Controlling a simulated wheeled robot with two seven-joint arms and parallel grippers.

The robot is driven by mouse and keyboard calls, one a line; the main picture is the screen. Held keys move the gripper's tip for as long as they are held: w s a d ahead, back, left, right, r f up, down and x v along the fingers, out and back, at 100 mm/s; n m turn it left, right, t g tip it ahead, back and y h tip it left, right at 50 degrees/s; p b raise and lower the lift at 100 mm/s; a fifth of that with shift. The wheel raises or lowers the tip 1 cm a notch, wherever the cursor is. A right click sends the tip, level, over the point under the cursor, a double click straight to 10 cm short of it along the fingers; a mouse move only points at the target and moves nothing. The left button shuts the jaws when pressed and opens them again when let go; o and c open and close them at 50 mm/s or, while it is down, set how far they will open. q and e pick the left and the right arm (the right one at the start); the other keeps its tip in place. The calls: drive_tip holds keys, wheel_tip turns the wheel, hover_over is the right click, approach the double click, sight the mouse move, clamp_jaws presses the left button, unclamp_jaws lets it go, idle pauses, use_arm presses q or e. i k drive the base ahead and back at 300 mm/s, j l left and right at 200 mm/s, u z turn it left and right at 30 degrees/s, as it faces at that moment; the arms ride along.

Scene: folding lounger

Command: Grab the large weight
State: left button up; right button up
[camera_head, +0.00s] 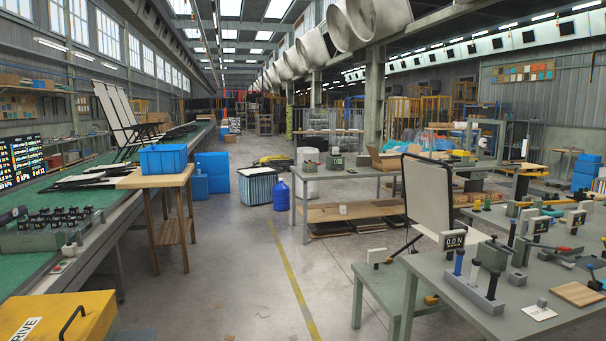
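Neither of my grippers is in view. No thing in view is clearly marked as the large weight. A grey-green block (45,238) with several dark knobbed pieces stands on the green-topped bench at the left; these may be weights, but I cannot tell. A grey-green block (335,162) sits on the middle table.
A wooden stand (172,228) carries a blue bin (164,159). A folding lounger (427,193) stands at the right table's edge. A yellow box (55,316) with a black handle is at lower left. The floor (245,275) between the benches is mostly clear.

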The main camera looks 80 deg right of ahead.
sight(579, 194)
drive_tip(key=z, duration=4.4)
drive_tip(key=i+j+u, duration=0.3)
drive_tip(key=u, duration=0.15)
drive_tip(key=i+j+u, duration=0.45)
drive_tip(key=i+u, duration=0.75)
drive_tip(key=u, duration=0.15)
drive_tip(key=i+u, duration=0.2)
drive_tip(key=i, duration=1.65)
drive_tip(key=i+l+z, duration=0.15)
drive_tip(key=i, duration=0.65)
drive_tip(key=i+j+z, duration=0.15)
drive_tip(key=i, duration=0.65)
drive_tip(key=i+z, duration=0.15)
drive_tip(key=i, duration=0.65)
drive_tip(key=i+z, duration=0.3)
drive_tip(key=i, duration=0.3)
drive_tip(key=i+j+z, duration=0.3)
drive_tip(key=i, duration=0.3)
drive_tip(key=i+l+z, duration=0.2)
drive_tip(key=z, duration=0.2)
drive_tip(key=i+z, duration=1.15)
drive_tip(key=k+j, duration=0.05)
drive_tip(key=k, duration=0.05)
